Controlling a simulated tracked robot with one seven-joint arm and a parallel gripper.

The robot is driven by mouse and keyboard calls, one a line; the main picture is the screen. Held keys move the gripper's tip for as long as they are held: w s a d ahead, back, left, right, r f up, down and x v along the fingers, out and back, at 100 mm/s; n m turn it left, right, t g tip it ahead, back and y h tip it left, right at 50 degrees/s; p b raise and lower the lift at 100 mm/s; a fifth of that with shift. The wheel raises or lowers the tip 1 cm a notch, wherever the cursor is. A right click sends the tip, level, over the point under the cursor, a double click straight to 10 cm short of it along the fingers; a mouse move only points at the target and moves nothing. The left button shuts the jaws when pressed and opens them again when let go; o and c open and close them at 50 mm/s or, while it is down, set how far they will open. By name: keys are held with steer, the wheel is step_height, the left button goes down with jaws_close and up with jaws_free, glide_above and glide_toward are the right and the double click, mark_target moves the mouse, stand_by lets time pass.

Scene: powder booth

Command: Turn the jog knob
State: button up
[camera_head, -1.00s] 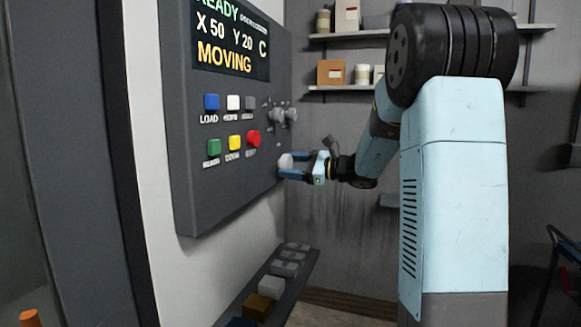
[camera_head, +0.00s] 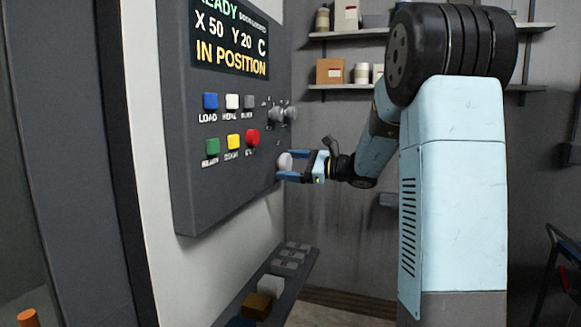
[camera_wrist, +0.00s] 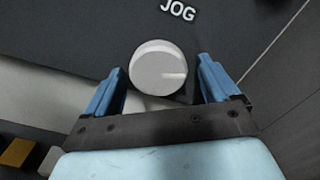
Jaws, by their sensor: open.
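The jog knob (camera_wrist: 158,68) is a round, light grey knob with a pale line pointing right, below a white JOG label (camera_wrist: 178,10) in the wrist view. In the head view the knob (camera_head: 285,161) sits at the lower right of the dark control panel (camera_head: 215,185). My gripper (camera_wrist: 160,72) is open, with one blue finger on each side of the knob. A narrow gap shows on the right; the left finger is very near the knob and I cannot tell if it touches. In the head view my gripper (camera_head: 286,167) is level with the knob.
The panel's screen (camera_head: 231,42) reads X 50, Y 20, C and IN POSITION. Several coloured buttons (camera_head: 233,141) and a grey fixture (camera_head: 283,113) are above the gripper. A ledge with blocks (camera_head: 271,285) is below. Shelves (camera_head: 345,87) hang on the back wall.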

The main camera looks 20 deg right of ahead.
steer(key=v, duration=1.4)
steer(key=w+a+m, duration=0.1)
steer(key=w+a, duration=0.1)
steer(key=a, duration=0.1)
steer(key=w+a+m, duration=0.2)
steer(key=w+a, duration=0.1)
steer(key=a, duration=0.1)
steer(key=w+a+m, duration=0.1)
steer(key=w+a, duration=0.1)
steer(key=a, duration=0.2)
steer(key=shift+w+r+m, duration=0.2)
steer(key=shift+w+m, duration=0.1)
steer(key=shift+w, duration=0.05)
stand_by(0.3)
